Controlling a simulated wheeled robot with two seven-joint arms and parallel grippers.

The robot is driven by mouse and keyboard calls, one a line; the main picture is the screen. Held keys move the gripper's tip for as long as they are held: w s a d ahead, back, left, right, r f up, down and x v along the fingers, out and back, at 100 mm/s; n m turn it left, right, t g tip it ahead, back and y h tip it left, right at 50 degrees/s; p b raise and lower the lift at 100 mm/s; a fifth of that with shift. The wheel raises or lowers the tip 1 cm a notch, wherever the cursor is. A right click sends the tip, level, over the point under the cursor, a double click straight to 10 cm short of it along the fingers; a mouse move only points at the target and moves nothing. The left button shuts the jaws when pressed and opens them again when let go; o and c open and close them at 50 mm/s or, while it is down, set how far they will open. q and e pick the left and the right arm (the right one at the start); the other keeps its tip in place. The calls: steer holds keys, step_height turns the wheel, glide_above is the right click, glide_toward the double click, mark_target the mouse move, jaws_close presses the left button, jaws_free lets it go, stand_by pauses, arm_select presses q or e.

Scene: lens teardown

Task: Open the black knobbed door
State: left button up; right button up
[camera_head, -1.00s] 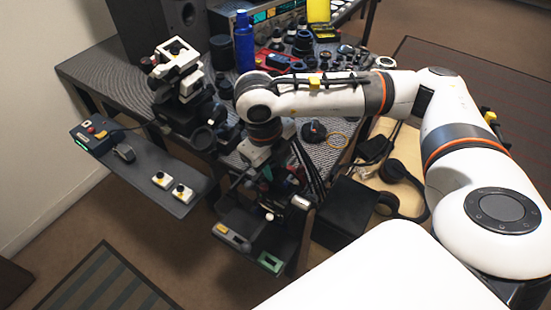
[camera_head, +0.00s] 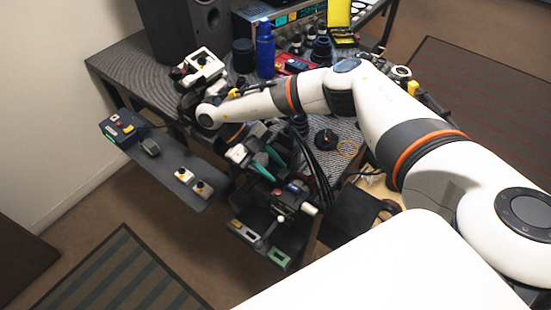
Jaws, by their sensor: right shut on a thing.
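My right gripper (camera_head: 270,164) hangs near the front edge of the dark table, at the end of my white arm. Its teal fingertips point down and to the right. It appears closed on a small dark thing, which the fingers mostly hide. A black panel that could be the knobbed door cannot be made out clearly, and neither can its knob. Just below the gripper is a dark unit with a white knob-like end (camera_head: 309,209) and a small red part. My left gripper is not in view.
A narrow grey shelf (camera_head: 165,168) at the left holds a control box (camera_head: 122,128) and two small white switches. A dark lower shelf holds a green-framed part (camera_head: 279,257). A blue bottle (camera_head: 265,48) stands on the table. A black box (camera_head: 350,212) is at the right.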

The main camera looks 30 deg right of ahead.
steer(key=shift+w+a+f+g+h+p, duration=0.1)
steer(key=shift+w+f+g+h+p, duration=0.1)
steer(key=shift+w+g+h+p, duration=0.3)
steer(key=shift+s+f, duration=0.1)
steer(key=shift+s, duration=0.05)
steer(key=o, duration=0.7)
